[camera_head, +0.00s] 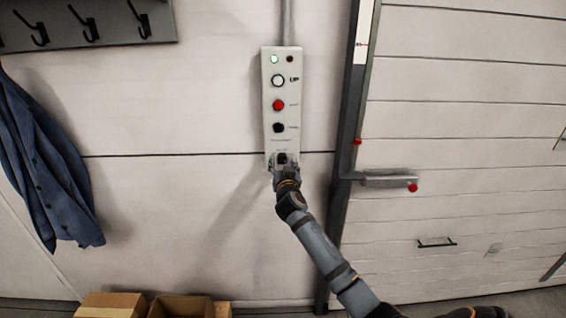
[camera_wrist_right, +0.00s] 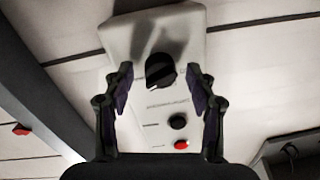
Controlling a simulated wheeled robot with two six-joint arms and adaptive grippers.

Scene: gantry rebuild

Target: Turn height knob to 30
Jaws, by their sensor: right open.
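A tall pale control box (camera_head: 282,100) hangs on the wall. From the top it carries a lit green lamp, a dark lamp, a white button marked UP, a red button (camera_head: 278,105) and a black button (camera_head: 278,127). My right gripper (camera_head: 281,163) is at the box's lower end and covers most of the knob there. In the right wrist view the black height knob (camera_wrist_right: 160,71) sits between and just beyond the open fingers (camera_wrist_right: 160,88), with no visible contact. The knob's scale is too small to read. My left gripper is out of view.
A grey upright post (camera_head: 350,140) with a bracket (camera_head: 385,180) and red knobs stands right of the box. A coat rack (camera_head: 90,24) and blue jacket (camera_head: 45,160) hang at left. Cardboard boxes (camera_head: 112,304) stand below.

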